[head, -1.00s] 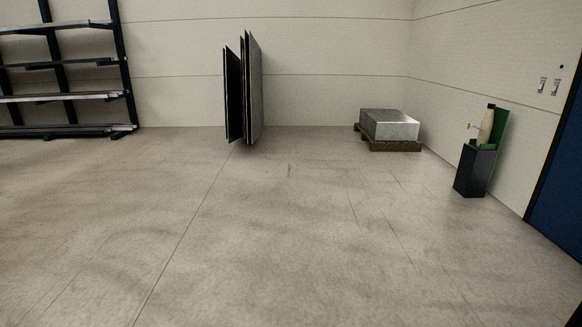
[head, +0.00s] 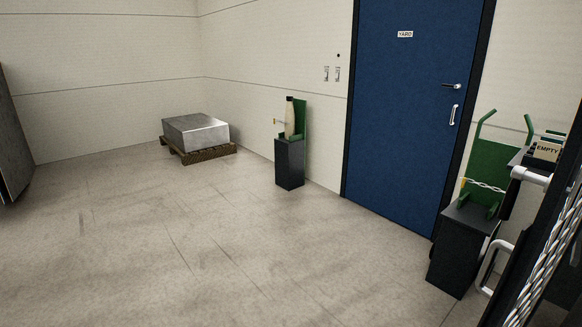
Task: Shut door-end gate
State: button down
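A dark-framed mesh panel (head: 545,265), which looks like a gate or cage side, cuts into the right edge of the head view, close to me. A pale bent handle (head: 487,268) shows at its left edge, and a pale bar (head: 531,176) sits higher up. Most of the panel is outside the picture, so I cannot tell whether it is the door-end gate or how far it stands open. A blue door (head: 402,110) marked YARD is shut in the wall beyond. My gripper is not in view.
An EMPTY sign (head: 546,150) is behind the panel. A second dark box (head: 289,163) and a pallet (head: 205,154) with a metal block stand along the walls. The middle floor is clear.

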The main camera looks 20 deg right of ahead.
aim_at(526, 255)
jog(key=i+j+z, duration=0.15)
jog(key=z, duration=0.35)
jog(key=i+j+z, duration=0.3)
jog(key=z, duration=0.15)
jog(key=i+j+z, duration=0.2)
jog(key=j+z, duration=0.15)
jog(key=z, duration=0.15)
jog(key=i+j+z, duration=0.1)
jog(key=j+z, duration=0.4)
jog(key=i+j+z, duration=0.2)
jog(key=j+z, duration=0.2)
jog(key=j, duration=0.2)
jog(key=k+j+u, duration=0.1)
jog(key=j, duration=0.25)
jog(key=k+j+u, duration=0.15)
jog(key=j, duration=0.35)
jog(key=j+u, duration=0.2)
jog(key=j, duration=0.35)
